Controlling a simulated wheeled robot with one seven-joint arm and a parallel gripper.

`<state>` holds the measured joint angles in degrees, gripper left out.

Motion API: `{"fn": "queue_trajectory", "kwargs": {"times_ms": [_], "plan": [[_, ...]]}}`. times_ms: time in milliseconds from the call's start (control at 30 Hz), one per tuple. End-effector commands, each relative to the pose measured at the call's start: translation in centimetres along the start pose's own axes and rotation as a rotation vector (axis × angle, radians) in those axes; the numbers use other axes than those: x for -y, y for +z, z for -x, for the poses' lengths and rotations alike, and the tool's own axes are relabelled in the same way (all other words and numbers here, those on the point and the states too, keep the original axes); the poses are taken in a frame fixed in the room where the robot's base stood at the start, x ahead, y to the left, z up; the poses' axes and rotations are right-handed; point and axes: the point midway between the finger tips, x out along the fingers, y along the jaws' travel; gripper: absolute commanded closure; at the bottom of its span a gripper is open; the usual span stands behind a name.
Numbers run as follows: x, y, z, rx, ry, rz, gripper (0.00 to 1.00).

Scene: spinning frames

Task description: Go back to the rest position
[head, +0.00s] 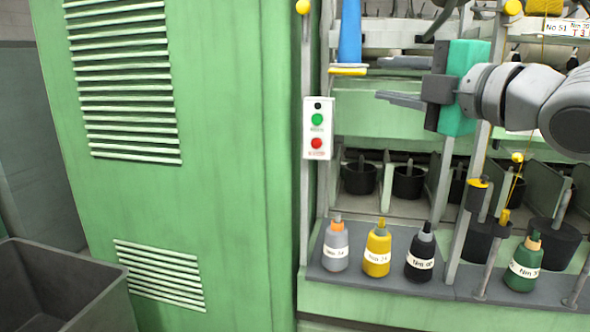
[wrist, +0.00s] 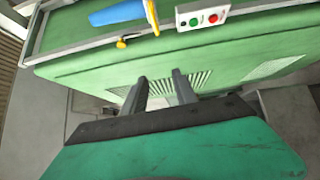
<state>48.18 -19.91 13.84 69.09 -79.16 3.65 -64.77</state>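My gripper (head: 398,99) is at the upper right in the head view, in front of the green spinning machine and pointing left. Its fingers also show in the wrist view (wrist: 160,88), standing apart with a gap between them. Nothing is visible between the fingertips. The gripper is to the right of the switch box (head: 317,128) with a green and a red button, and well above the row of bottles. The switch box also shows at the top of the wrist view (wrist: 203,14).
A grey bottle (head: 335,246), a yellow bottle (head: 377,250), a black bottle (head: 420,254) and a green bottle (head: 524,264) stand on the ledge. A blue bobbin (head: 350,32) is above the switch box. A grey bin (head: 62,290) stands lower left. The green cabinet (head: 225,170) fills the left.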

Motion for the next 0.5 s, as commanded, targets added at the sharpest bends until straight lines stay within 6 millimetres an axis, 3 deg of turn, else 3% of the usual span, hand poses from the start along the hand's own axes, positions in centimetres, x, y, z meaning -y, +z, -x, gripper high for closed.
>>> {"fn": "queue_trajectory", "kwargs": {"times_ms": [267,500], "plan": [[0.2,1.2,-1.9,0.059,-0.038,-0.195,0.66],[2.8,3.0,-4.0,0.178,-0.119,-0.499,0.66]]}}
